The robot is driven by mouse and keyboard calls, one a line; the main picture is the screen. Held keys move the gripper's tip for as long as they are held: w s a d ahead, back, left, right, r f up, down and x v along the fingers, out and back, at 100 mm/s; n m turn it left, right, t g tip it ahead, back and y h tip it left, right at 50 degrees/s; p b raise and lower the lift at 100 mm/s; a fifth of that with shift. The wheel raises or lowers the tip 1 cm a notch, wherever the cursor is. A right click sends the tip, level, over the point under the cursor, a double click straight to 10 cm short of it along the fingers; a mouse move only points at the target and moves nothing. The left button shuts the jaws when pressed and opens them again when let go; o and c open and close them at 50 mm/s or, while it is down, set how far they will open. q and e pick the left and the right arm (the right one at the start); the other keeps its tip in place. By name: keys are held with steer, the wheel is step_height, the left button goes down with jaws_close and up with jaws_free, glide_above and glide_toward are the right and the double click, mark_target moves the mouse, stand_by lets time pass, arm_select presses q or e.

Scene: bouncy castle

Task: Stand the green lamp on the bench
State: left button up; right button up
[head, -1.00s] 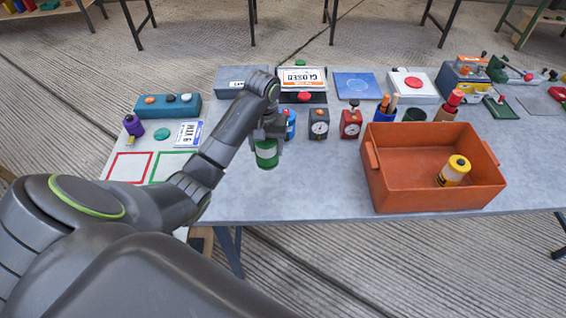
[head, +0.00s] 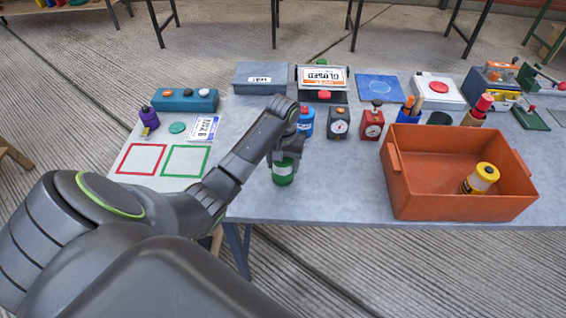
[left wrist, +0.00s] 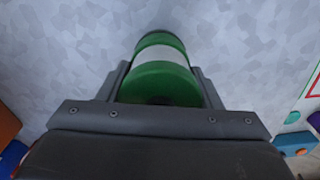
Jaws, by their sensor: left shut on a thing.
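The green lamp (head: 283,178), a small cylinder with a white band, is in my left gripper (head: 287,157). It hangs upright over the front part of the grey bench (head: 330,190). I cannot tell whether its base touches the bench top. In the left wrist view the lamp (left wrist: 165,80) sits between the two fingers (left wrist: 165,95), which are shut on it. The grey bench surface fills the background there. My right gripper is not in view.
An orange bin (head: 440,203) holding a yellow cylinder (head: 481,178) stands to the right. A blue bottle (head: 306,122), a dark timer (head: 339,123) and a red timer (head: 371,125) stand behind the lamp. Red (head: 141,172) and green (head: 186,174) outlined squares lie left. Bench between lamp and bin is clear.

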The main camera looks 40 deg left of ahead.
arm_select(q)
steer(key=o, duration=1.2)
steer(key=shift+f, duration=0.1)
step_height(320, 180, up, 6)
steer(key=shift+r+p, duration=0.15)
steer(key=shift+p, duration=0.65)
step_height(320, 180, up, 4)
steer(key=p, duration=0.4)
steer(key=shift+r+p, duration=1)
steer(key=shift+p, duration=0.1)
steer(key=shift+f, duration=0.1)
